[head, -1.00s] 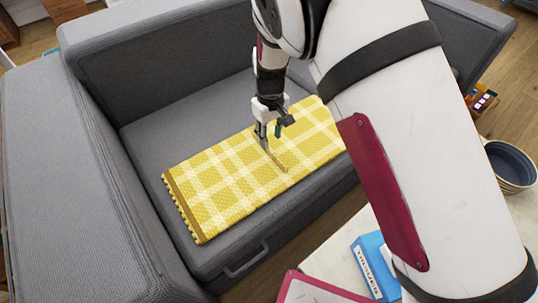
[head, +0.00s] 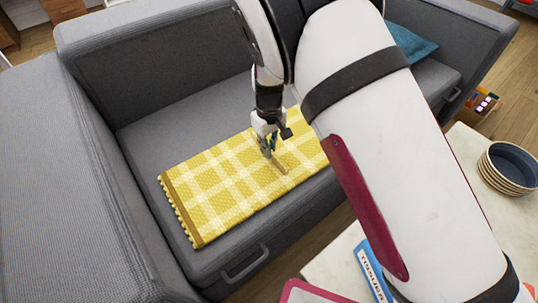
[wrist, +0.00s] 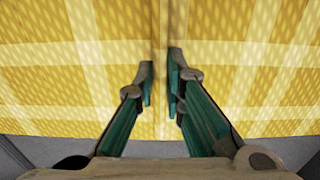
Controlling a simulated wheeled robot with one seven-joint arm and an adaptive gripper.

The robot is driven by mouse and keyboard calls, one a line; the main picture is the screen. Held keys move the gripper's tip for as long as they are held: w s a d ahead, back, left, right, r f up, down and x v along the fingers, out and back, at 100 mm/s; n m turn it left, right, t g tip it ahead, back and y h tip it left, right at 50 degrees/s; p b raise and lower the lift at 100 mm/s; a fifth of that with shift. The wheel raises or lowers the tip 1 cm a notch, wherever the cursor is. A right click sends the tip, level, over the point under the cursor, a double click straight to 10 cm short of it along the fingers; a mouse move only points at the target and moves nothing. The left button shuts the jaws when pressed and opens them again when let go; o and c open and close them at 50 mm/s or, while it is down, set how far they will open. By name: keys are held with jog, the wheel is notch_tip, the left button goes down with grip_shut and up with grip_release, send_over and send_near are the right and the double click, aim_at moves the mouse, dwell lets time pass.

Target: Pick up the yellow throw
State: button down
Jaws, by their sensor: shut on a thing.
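The yellow throw (head: 225,195) is a folded, cream-checked plaid cloth with a brown fringed edge at its left end. It lies flat on the grey sofa seat, and my arm hides its right end. My gripper (head: 267,152) points down at the throw's middle. In the wrist view the yellow throw (wrist: 235,60) fills most of the picture. There, the fingers of my gripper (wrist: 162,78) are close together on a narrow fold of the cloth. The throw still rests on the seat.
The grey sofa (head: 170,115) has a wide armrest at the left and a backrest behind the throw. A teal cushion (head: 410,45) lies at the right. A pale table with stacked bowls (head: 508,168) and a blue box (head: 372,272) stands at the front right.

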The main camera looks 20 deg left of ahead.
notch_tip(320, 180, up, 22)
jog(key=p, duration=1.2)
dwell(1.0)
dwell(0.8)
notch_tip(320, 180, up, 26)
jog(key=p, duration=1.5)
dwell(0.6)
dwell(0.9)
